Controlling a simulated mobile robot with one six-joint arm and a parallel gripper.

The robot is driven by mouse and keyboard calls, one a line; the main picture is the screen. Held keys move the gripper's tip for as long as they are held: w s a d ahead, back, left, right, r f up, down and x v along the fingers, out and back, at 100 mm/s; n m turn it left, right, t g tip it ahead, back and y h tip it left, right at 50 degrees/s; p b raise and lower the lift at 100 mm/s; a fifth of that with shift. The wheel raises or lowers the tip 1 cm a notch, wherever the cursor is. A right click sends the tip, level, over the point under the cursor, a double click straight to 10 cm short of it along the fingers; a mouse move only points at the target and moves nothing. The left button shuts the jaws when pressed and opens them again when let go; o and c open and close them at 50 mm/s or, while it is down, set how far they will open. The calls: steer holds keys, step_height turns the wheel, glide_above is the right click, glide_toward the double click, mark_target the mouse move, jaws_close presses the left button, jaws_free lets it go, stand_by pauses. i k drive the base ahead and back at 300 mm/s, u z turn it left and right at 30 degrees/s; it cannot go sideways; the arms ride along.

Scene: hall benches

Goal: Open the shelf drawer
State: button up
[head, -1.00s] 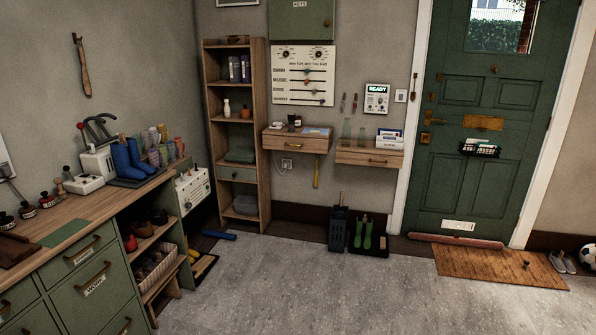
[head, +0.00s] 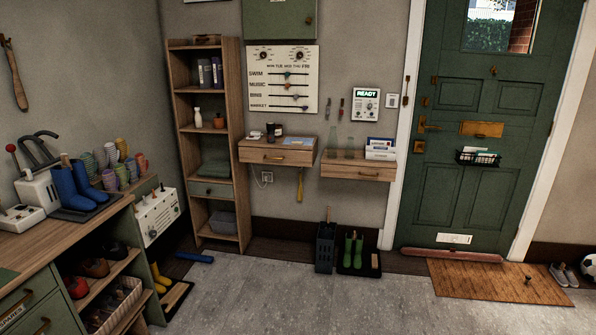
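A tall open wooden shelf unit (head: 238,140) stands against the back wall, left of centre. A grey-green drawer (head: 214,190) with a small knob sits low in it and looks shut. Two wall-mounted wooden shelves to its right also have drawer fronts with brass pulls: the left one (head: 270,157) and the right one (head: 352,173). Both look shut. My gripper is not in view.
Grey floor (head: 300,300) is open in front of the shelves. A green workbench (head: 42,302) with a shoe rack runs along the left. A blue object (head: 195,257) lies on the floor near the tall unit.

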mark_target(260, 155)
steer(key=i, duration=1.55)
steer(key=u, duration=0.6)
steer(key=i, duration=0.85)
steer(key=u, duration=0.7)
steer(key=i, duration=0.9)
steer(key=u, duration=0.35)
